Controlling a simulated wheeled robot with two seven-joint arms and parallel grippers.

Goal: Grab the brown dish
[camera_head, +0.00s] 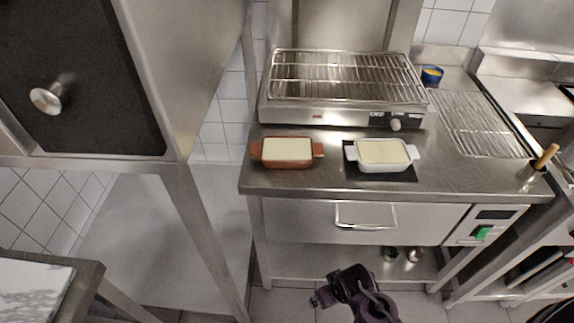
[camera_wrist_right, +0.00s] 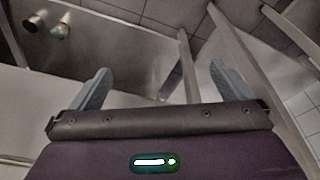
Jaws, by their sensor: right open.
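The brown dish (camera_head: 287,153) is a rectangular, reddish-brown baking dish with two end handles and a pale, flat filling. It stands upright at the left front of the steel counter in the head view. My right gripper (camera_head: 322,298) is low in front of the counter, below the dish and well apart from it. In the right wrist view its two grey fingers (camera_wrist_right: 155,88) are spread wide with nothing between them. The dish does not show in the right wrist view. My left gripper is not in view.
A similar white dish (camera_head: 383,156) stands on a dark mat right of the brown one. A grill (camera_head: 345,80) stands behind both. The counter's front edge and drawer handle (camera_head: 366,222) lie above my gripper. A tall steel cabinet (camera_head: 150,80) stands at left.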

